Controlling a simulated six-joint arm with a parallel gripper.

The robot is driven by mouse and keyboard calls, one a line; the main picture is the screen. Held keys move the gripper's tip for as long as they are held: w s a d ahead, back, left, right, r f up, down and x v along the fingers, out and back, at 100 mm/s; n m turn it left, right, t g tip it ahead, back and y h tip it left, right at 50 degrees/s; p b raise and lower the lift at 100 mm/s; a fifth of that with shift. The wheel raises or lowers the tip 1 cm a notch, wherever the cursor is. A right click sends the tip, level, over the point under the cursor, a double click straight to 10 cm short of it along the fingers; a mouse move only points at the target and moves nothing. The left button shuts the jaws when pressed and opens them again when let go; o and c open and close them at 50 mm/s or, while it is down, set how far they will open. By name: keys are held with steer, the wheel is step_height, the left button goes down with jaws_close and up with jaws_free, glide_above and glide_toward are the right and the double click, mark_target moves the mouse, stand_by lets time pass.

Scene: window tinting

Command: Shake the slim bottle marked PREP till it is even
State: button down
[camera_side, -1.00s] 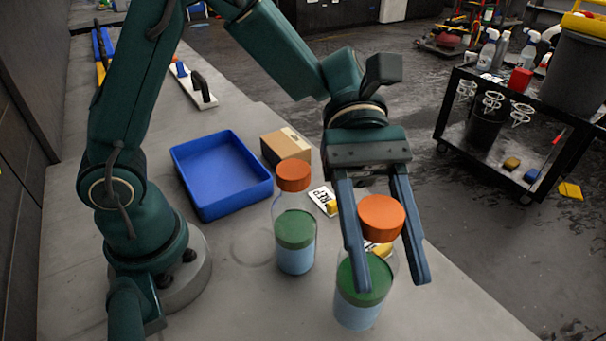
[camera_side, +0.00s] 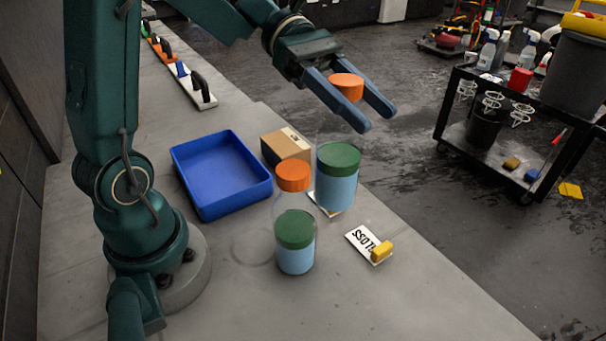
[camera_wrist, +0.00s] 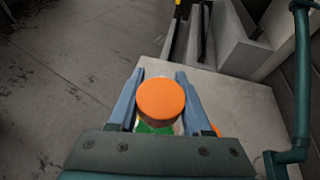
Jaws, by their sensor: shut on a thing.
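A clear bottle with an orange cap (camera_side: 346,87) is between the fingers of my gripper (camera_side: 373,117), held up off the bench and nearly upright. Its green layer (camera_side: 338,158) sits on a blue layer (camera_side: 335,190), with a sharp line between them. The wrist view shows its cap (camera_wrist: 160,98) between both fingers (camera_wrist: 160,76). A second orange-capped bottle (camera_side: 295,258) stands on the bench, also with green over blue. I read no marking on either bottle. A card (camera_side: 323,205) behind the held bottle is mostly hidden. Another card (camera_side: 361,241) reads GLOSS.
A yellow block (camera_side: 381,251) lies on the GLOSS card. A blue tray (camera_side: 243,205) and a cardboard box (camera_side: 286,147) stand behind the bottles. Handled tools (camera_side: 198,90) lie farther back. The front of the bench is clear. A black cart (camera_side: 447,112) stands off to the right.

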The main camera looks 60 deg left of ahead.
steer(key=a+f+n+t+y, duration=0.3)
steer(key=a+n+t, duration=0.3)
steer(key=a, duration=0.5)
step_height(320, 180, up, 8)
step_height(320, 180, down, 9)
steer(key=shift+w+d+r+m, duration=0.15)
steer(key=shift+d+r+m, duration=0.05)
steer(key=shift+m, duration=0.1)
steer(key=shift+r, duration=0.1)
stand_by(0.3)
